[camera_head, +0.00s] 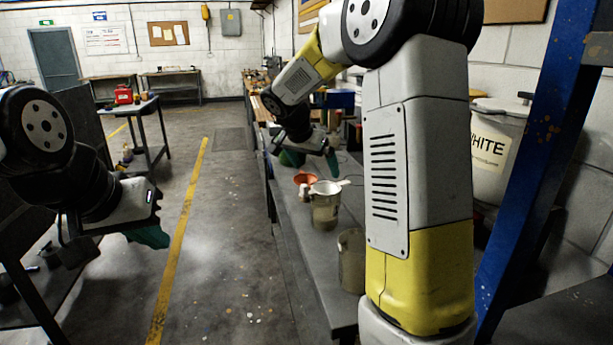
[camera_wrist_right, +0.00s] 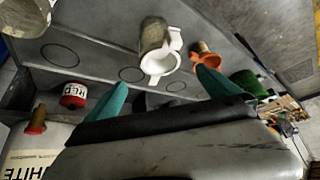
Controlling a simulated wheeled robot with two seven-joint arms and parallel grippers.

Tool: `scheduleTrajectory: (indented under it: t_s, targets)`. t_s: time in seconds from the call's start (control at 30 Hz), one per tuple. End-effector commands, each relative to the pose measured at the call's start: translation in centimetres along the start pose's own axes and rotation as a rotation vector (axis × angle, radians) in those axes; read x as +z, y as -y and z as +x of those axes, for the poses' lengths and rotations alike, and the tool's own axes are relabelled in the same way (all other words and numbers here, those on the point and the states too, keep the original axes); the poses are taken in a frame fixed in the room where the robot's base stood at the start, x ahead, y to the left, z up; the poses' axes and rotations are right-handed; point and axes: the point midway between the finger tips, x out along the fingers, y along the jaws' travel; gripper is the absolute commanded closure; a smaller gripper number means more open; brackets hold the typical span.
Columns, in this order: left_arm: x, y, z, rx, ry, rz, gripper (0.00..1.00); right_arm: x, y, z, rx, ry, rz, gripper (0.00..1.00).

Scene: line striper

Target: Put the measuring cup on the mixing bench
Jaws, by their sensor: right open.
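A white-rimmed, stained cup with a side handle (camera_head: 325,209), which looks like the measuring cup, stands upright on a long grey bench (camera_head: 295,225). In the right wrist view the cup (camera_wrist_right: 157,55) shows ahead of and between my right fingertips, apart from them. My right gripper (camera_head: 303,158) is open and empty above the bench, beyond the cup; its teal fingers (camera_wrist_right: 160,92) are spread wide. My left gripper (camera_head: 148,236) hangs low at the left, away from the bench; its finger spacing is hidden. I cannot tell which bench is the mixing bench.
An orange funnel-like piece (camera_head: 305,179) is close behind the cup; a dull container (camera_head: 351,262) is nearer. The right wrist view shows a red can (camera_wrist_right: 75,95) and ring outlines on a grey surface. A blue post (camera_head: 540,140) and a white bucket (camera_head: 495,150) stand right. The floor is open.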

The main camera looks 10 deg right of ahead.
Motion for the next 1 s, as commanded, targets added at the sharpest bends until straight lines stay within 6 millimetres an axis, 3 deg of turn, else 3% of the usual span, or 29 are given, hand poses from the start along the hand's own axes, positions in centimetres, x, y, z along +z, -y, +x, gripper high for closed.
scheduleTrajectory:
  t_s: [0.17, 0.33, 0.5, 0.7, 0.83, 1.0]
  targets:
    - [0.0, 0.0, 0.0, 0.000, 0.000, 0.000, 1.00, 0.2, -0.7, -1.7, -0.011, 0.011, -0.013, 0.00]
    - [0.0, 0.0, 0.0, 0.000, 0.000, 0.000, 1.00, 2.3, -4.9, -5.2, -0.087, 0.087, -0.107, 0.00]
    - [0.0, 0.0, 0.0, 0.000, 0.000, 0.000, 1.00, 7.1, -10.6, -10.0, -0.240, 0.158, -0.276, 0.00]
    - [0.0, 0.0, 0.0, 0.000, 0.000, 0.000, 1.00, 13.7, -15.4, -14.2, -0.432, 0.152, -0.473, 0.00]
    - [0.0, 0.0, 0.0, 0.000, 0.000, 0.000, 1.00, 16.9, -17.1, -15.7, -0.521, 0.115, -0.566, 0.00]
    - [0.0, 0.0, 0.0, 0.000, 0.000, 0.000, 1.00, 19.0, -17.9, -16.4, -0.575, 0.084, -0.631, 0.00]
